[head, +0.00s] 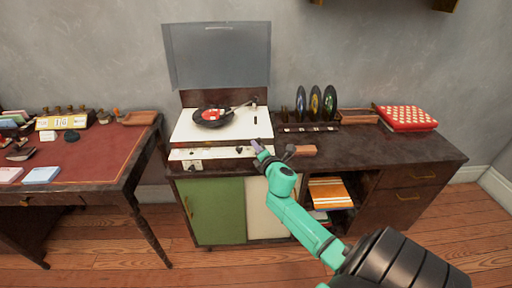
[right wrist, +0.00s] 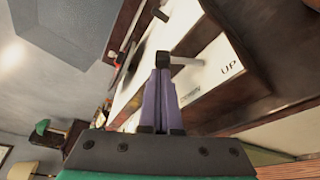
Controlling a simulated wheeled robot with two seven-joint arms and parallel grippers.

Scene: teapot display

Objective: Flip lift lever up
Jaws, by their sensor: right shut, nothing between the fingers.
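The record player (head: 185,128) has a white deck, a black record with a red label (head: 211,115), and its tonearm (head: 238,107) reaching over the deck. My right gripper (head: 258,147), with purple fingers, is shut and empty at the white front panel (head: 185,154). In the right wrist view its fingertips (right wrist: 163,62) are at a short dark lever (right wrist: 184,60), seemingly touching it. The panel's UP label (right wrist: 232,68) lies right of the lever, and another label, probably DOWN (right wrist: 190,83), lies nearer the fingers. My left gripper is not in view.
The player's lid (head: 217,55) stands open against the wall. Upright records (head: 315,103) and a red patterned box (head: 405,118) are to the right on the dark cabinet (head: 400,150). A wooden block (head: 304,150) is close to my right gripper. A desk (head: 90,155) stands left.

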